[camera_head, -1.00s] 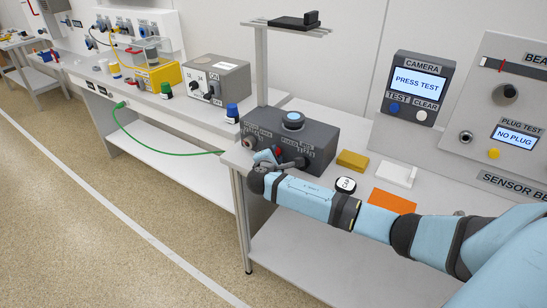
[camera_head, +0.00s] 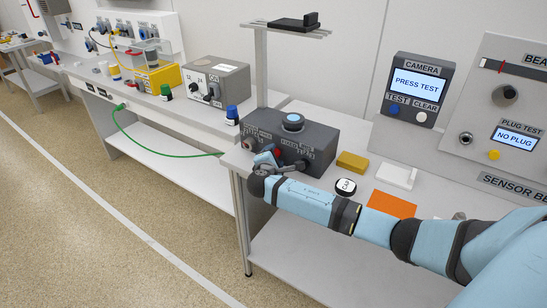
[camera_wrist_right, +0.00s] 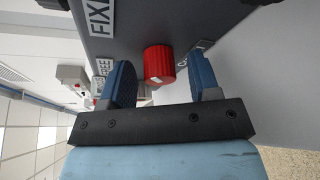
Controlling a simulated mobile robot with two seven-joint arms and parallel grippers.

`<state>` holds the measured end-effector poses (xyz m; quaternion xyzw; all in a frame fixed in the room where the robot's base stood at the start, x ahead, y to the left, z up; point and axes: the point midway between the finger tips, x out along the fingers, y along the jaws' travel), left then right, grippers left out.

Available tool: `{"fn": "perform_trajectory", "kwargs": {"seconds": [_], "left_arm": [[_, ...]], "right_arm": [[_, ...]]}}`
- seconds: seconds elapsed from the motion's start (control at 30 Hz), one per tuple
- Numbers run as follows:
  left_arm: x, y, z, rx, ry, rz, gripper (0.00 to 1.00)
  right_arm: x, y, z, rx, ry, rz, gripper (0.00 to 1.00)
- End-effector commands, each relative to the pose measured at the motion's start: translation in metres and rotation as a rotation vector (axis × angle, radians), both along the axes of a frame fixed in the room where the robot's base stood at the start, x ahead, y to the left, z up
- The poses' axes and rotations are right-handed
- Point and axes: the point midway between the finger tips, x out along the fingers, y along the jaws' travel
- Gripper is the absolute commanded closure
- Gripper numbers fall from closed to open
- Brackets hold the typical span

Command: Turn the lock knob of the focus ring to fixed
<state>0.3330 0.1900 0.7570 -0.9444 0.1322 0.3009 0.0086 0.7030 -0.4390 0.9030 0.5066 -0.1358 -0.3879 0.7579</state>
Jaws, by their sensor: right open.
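The red lock knob (camera_wrist_right: 159,64) sticks out of the front of the dark grey box (camera_head: 318,140) on the right bench. It has a white mark on its rim. A FIXED label (camera_wrist_right: 101,16) and a partly covered FREE label (camera_wrist_right: 104,67) are beside it in the right wrist view. My right gripper (camera_wrist_right: 158,74) is open, its two blue fingers on either side of the knob with gaps on both sides. In the head view the right gripper (camera_head: 266,158) is at the box's front and covers part of it. My left gripper is not in view.
A yellow block (camera_head: 352,161), a white piece (camera_head: 396,176), a round white-topped cap (camera_head: 345,187) and an orange pad (camera_head: 391,204) lie right of the box. A stand (camera_head: 261,70) rises behind it. A blue-topped object (camera_head: 232,114) is on the left bench.

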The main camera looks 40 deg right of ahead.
Motion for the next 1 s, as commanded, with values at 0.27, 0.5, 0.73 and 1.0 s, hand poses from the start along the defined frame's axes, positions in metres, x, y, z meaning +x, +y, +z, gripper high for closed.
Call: {"fn": "perform_trajectory", "kwargs": {"seconds": [0.27,0.5,0.73,1.0], "left_arm": [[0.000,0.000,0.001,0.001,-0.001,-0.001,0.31],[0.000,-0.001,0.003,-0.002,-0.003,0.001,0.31],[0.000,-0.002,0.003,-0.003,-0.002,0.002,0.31],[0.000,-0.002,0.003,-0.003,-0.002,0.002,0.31]], "right_arm": [[-0.017,0.020,0.005,0.001,-0.001,0.003,0.44],[-0.055,0.060,0.015,0.004,0.000,0.004,0.44],[-0.082,0.090,0.023,0.002,0.000,0.002,0.44],[-0.092,0.100,0.026,0.001,-0.001,0.000,0.44]]}}
